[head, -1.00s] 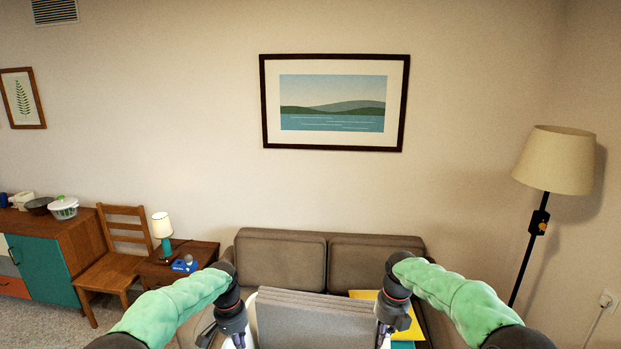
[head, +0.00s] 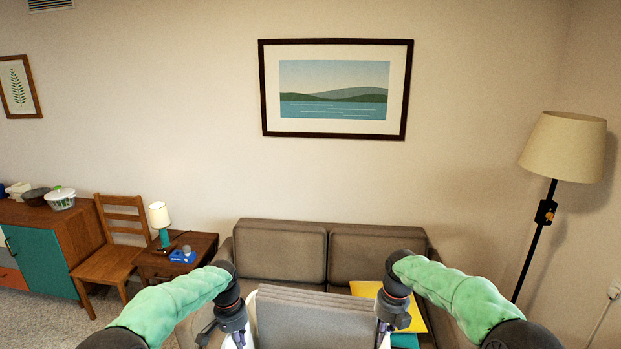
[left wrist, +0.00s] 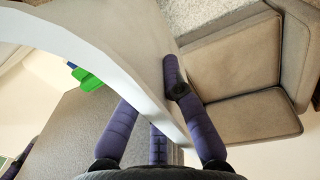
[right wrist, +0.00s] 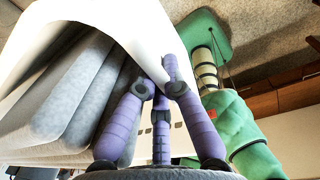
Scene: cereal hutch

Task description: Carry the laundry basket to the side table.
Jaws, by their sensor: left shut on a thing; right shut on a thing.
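The white laundry basket (left wrist: 128,40) is in front of me, holding a stack of grey folded cloth (head: 315,322). Its white wall also shows in the right wrist view (right wrist: 140,28). In the head view the cloth hides most of it, and its base is out of sight. My left gripper (head: 238,338) is shut on the basket's left rim. My right gripper (head: 384,336) is shut on its right rim. The wooden side table (head: 172,265) stands ahead to the left, between a chair and the sofa. A small lamp (head: 160,222) and a blue item (head: 182,256) are on it.
The grey-brown sofa (head: 282,252) is straight ahead beyond the basket, with a yellow item (head: 366,290) on its right part. A wooden chair (head: 112,245) and a teal-fronted cabinet (head: 45,258) stand left. A floor lamp (head: 545,212) stands right. Carpet shows at lower left.

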